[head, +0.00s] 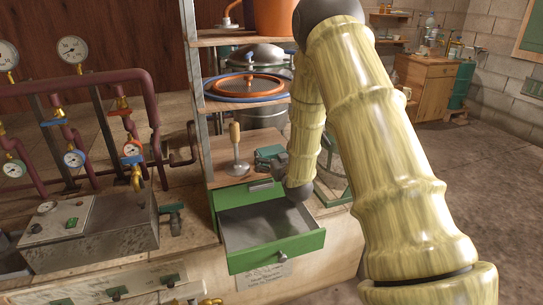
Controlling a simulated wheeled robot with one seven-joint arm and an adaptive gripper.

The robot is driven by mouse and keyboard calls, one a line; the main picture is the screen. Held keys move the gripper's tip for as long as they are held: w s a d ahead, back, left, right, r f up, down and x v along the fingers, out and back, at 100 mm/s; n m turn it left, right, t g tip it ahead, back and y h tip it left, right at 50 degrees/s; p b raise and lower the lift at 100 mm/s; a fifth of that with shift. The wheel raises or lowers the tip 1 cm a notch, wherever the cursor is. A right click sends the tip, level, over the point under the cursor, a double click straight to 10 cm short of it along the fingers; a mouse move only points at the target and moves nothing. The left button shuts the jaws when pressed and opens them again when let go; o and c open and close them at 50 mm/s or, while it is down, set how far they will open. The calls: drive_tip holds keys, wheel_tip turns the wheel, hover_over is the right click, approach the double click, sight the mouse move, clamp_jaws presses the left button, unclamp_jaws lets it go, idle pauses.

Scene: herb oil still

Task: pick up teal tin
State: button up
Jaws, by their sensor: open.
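A small dark teal shape (267,153), which looks like the teal tin, is on the wooden top of the green drawer unit, right of a wooden-handled metal tool. My gripper (279,163) is at the end of my arm, just above the open drawer's back edge, close against the teal shape. The gripper is open. It is small and dark here, and its fingers are hard to tell apart from the teal shape. I cannot tell whether they touch or whether the tin is between the fingers.
The green drawer (275,248) stands open, its visible inside empty. The wooden-handled tool (237,150) stands close on the left. A shelf (243,104) with an orange-and-blue ring hangs above, with a metal post (197,95) at its left. Pipes and gauges fill the left.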

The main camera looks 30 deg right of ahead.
sight(271, 150)
drive_tip(key=shift+x, duration=0.9)
drive_tip(key=shift+r, duration=0.1)
drive_tip(key=c, duration=1)
drive_tip(key=shift+d+r, duration=0.1)
drive_tip(key=shift+r, duration=0.5)
wheel_tip(271, 150, up, 2)
drive_tip(key=shift+r, duration=0.1)
drive_tip(key=s+d, duration=0.1)
drive_tip(key=s, duration=0.4)
drive_tip(key=s+d+r, duration=0.1)
drive_tip(key=s+d, duration=0.1)
drive_tip(key=s, duration=0.3)
drive_tip(key=s+d, duration=0.1)
drive_tip(key=s, duration=0.4)
drive_tip(key=shift+s+d+r, duration=0.2)
drive_tip(key=shift+d+r, duration=0.1)
drive_tip(key=shift+d, duration=0.1)
